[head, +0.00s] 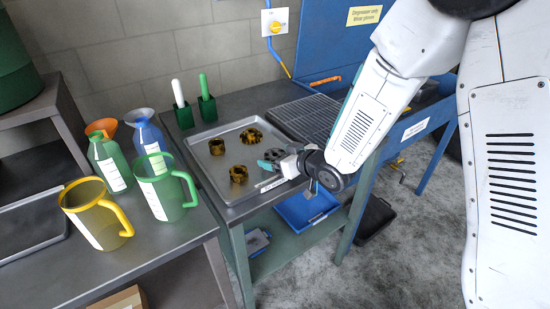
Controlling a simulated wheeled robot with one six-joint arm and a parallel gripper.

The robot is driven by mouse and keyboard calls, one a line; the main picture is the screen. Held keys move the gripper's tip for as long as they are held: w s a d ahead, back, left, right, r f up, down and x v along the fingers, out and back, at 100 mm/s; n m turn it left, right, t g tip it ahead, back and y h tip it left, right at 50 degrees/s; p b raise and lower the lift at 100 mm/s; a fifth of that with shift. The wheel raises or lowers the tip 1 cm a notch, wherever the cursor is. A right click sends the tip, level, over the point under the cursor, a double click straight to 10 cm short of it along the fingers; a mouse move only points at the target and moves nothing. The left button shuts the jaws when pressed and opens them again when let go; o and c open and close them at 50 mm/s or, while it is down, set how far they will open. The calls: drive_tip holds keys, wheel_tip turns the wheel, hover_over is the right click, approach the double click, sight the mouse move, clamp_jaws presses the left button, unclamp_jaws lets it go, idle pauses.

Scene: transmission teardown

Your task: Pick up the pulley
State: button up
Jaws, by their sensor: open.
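A small grey round part with dark gaps (273,154), which looks like the pulley, lies on the grey metal tray (207,172) near its right side. My gripper (269,162) is low over the tray's right side, right beside this part, with a teal fingertip showing in front of it. The jaws are open. The gripper's body hides part of the grey part, and I cannot tell whether the fingers touch it or lie around it.
Three brown-gold toothed or ring parts share the tray: one at left (217,147), one at front (239,174), one at back (252,136). Green holders with brushes (207,107) stand behind. A grated basin (308,117) is at right. Jugs (98,215) stand on the left bench.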

drive_tip(key=shift+w+a+f, duration=0.15)
drive_tip(key=shift+w+a, duration=0.1)
drive_tip(key=shift+w, duration=0.05)
drive_tip(key=c, duration=1.4)
